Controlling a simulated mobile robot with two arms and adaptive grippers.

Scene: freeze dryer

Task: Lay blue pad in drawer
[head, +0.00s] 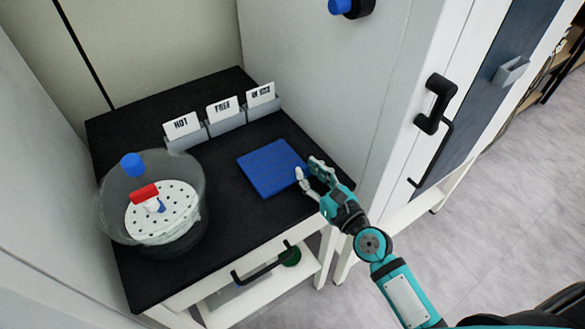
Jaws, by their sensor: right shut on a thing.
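The blue pad (271,167) is a flat square on the black table top, near the right edge. My right gripper (311,171) is at the pad's right edge, with its fingers shut on it. The pad looks flat on the table or only just above it; I cannot tell which. I cannot make out how far the drawer is open. My left gripper is not in view.
A clear round vessel (112,212) with a perforated white disc, a red piece and a blue knob stands at the left. Several label cards in grey holders (225,123) stand at the back. A tall white cabinet (325,75) with a black handle (435,104) rises at the right.

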